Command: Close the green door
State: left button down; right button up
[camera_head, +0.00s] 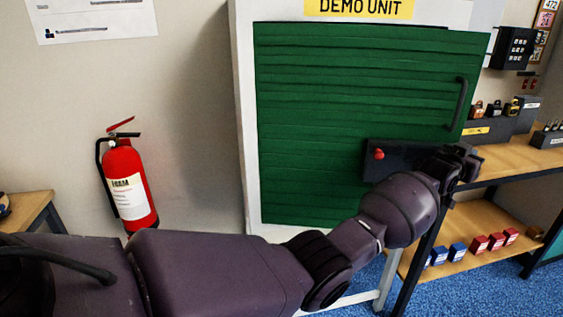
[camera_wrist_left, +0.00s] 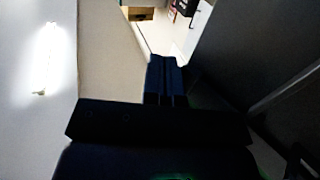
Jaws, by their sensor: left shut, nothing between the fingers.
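The green door (camera_head: 345,105) is a slatted panel in a white frame (camera_head: 245,130) under a yellow "DEMO UNIT" sign. It stands slightly ajar: its right side comes forward past the frame, with a dark gap along the top. A dark vertical handle (camera_head: 460,104) is near its right edge. A black latch box (camera_head: 395,158) with a red knob sits low on the door. My left gripper (camera_head: 468,160) is shut and empty at the door's lower right edge; contact is unclear. The wrist view shows its dark fingers (camera_wrist_left: 166,80) together. My right gripper is out of view.
A wooden shelf unit (camera_head: 490,235) with padlocks and small blue and red boxes stands close on the right, near my gripper. A red fire extinguisher (camera_head: 128,182) hangs on the wall at left. A table corner (camera_head: 28,208) shows at far left.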

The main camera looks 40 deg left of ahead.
pick_arm(q)
jog(key=w+a+n+y+b, duration=0.1)
jog(key=w+a+b, duration=0.4)
jog(key=w, duration=0.5)
jog(key=shift+w+a+n+t+y+b, duration=0.25)
jog(key=shift+a+n+t+y+b, duration=0.1)
jog(key=shift+y+b, duration=0.4)
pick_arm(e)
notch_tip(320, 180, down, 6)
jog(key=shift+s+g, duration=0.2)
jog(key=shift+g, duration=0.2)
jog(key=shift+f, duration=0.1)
pick_arm(q)
jog(key=shift+s, duration=0.1)
